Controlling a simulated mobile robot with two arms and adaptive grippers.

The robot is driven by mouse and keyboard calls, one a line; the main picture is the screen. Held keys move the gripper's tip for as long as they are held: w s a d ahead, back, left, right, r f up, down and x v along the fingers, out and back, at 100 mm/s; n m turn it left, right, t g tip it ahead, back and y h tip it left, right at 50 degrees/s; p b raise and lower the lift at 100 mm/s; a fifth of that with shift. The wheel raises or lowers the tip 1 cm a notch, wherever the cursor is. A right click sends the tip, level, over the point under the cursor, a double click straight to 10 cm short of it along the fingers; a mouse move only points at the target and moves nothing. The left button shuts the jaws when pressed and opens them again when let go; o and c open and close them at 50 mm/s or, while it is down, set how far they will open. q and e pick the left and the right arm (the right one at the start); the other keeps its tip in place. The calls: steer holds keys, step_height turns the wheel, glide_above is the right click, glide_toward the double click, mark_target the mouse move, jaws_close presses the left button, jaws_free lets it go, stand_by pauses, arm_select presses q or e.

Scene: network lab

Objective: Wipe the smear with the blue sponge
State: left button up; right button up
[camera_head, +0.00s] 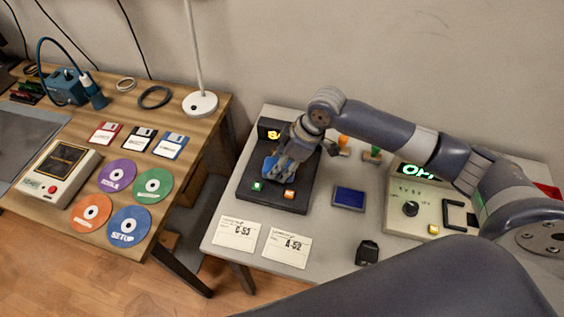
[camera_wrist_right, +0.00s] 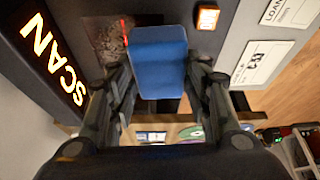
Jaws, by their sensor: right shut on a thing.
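The blue sponge (camera_wrist_right: 158,62) is a flat block between the fingers of my right gripper (camera_wrist_right: 160,85) in the right wrist view. In the head view my right gripper (camera_head: 284,172) is shut on the sponge (camera_head: 269,168) over the dark scanner (camera_head: 272,197). A mottled reddish-brown patch (camera_wrist_right: 112,40), which looks like the smear, shows on the scanner beside the sponge, partly hidden by it. I cannot tell whether the sponge touches the surface. My left gripper is not in view.
The scanner has a lit SCAN display (camera_wrist_right: 55,62) and lit buttons (camera_head: 289,194). Two paper cards (camera_head: 236,233) lie in front. A blue pad (camera_head: 349,197), stamps (camera_head: 373,154) and a control box (camera_head: 409,206) stand to the right. A gap separates the wooden desk (camera_head: 208,119) at left.

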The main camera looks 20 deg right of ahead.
steer(key=shift+f+b, duration=0.35)
steer(key=shift+f, duration=0.7)
stand_by(0.4)
